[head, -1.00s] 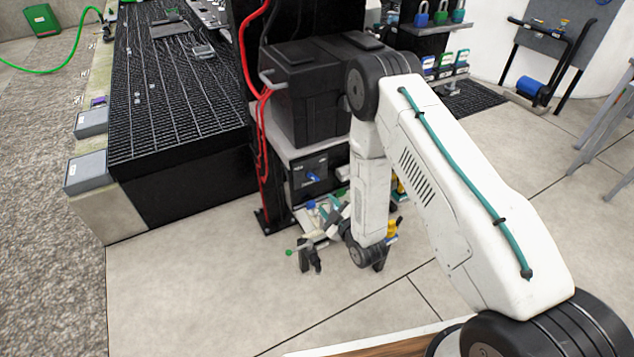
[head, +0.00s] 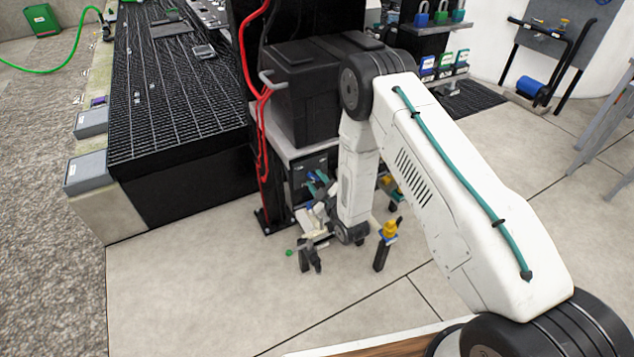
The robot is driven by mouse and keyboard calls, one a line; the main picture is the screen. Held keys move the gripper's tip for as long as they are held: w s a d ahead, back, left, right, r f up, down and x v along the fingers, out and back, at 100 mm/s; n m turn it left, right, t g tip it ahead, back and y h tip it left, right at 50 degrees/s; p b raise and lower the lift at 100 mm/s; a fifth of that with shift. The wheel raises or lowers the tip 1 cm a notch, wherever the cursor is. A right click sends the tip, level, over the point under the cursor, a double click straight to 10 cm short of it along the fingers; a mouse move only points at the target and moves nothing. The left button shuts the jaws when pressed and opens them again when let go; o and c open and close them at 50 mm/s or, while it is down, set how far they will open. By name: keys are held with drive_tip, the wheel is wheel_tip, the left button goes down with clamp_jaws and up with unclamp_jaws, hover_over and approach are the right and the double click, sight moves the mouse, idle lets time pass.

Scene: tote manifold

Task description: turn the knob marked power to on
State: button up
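A dark panel (head: 300,190) is set under a grey shelf on the black column, low in the middle of the head view. A small blue knob (head: 310,179) shows on its face, partly covered. Its marking and setting are too small to read. My white arm comes down from the right, and its wrist bends toward the panel.
A black box (head: 305,100) sits on the shelf above the panel, with red cables (head: 262,130) to its left. A black grated platform (head: 180,100) stands at the left.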

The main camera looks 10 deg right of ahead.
clamp_jaws()
drive_tip(key=shift+m, duration=0.3)
drive_tip(key=m, duration=0.8)
drive_tip(key=shift+d+m, duration=0.1)
drive_tip(key=shift+m, duration=0.3)
drive_tip(key=m, duration=0.4)
drive_tip(key=shift+m, duration=2.2)
